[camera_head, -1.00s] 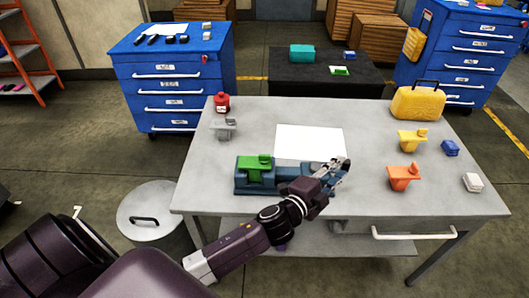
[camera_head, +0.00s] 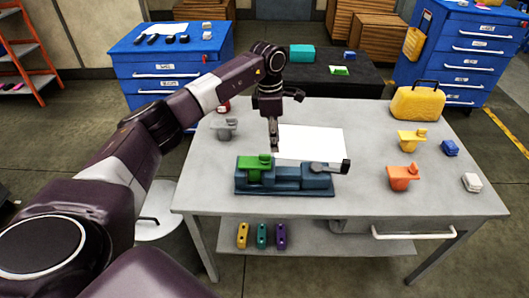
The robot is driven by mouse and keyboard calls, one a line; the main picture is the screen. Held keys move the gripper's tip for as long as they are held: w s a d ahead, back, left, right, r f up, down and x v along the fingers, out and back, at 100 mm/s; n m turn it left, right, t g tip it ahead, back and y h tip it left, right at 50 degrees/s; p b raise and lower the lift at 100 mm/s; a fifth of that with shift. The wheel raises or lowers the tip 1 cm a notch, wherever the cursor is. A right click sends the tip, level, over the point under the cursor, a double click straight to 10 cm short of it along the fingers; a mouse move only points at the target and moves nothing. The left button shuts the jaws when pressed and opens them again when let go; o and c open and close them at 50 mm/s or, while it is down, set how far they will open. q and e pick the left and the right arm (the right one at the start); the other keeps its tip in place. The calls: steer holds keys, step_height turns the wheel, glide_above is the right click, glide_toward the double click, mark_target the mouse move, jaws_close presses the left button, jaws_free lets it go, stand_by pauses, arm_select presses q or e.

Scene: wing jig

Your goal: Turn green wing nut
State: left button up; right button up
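The green wing nut (camera_head: 253,162) sits on top of the left end of a blue jig (camera_head: 285,186) on the grey table. A grey and black lever part (camera_head: 330,167) lies at the jig's right end. My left arm reaches in from the left, and my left gripper (camera_head: 274,146) points down just behind the jig, above and to the right of the green wing nut in the picture. It looks apart from the nut. The fingers are seen nearly edge-on, so their opening is unclear. My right gripper is out of view.
A white sheet (camera_head: 315,143) lies behind the jig. A grey part (camera_head: 224,128) stands at left. The table's front strip is clear.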

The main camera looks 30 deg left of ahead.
mark_target(265, 155)
arm_select(q)
steer(key=a, duration=0.1)
steer(key=a+r, duration=0.1)
steer(key=shift+s+a+y, duration=0.3)
steer(key=shift+s, duration=0.05)
steer(key=shift+s+a, duration=0.15)
steer(key=shift+a, duration=0.15)
step_height(265, 155, down, 6)
steer(key=shift+d+p, duration=0.1)
steer(key=shift+p, duration=1.1)
steer(key=shift+f, duration=0.75)
jaws_close()
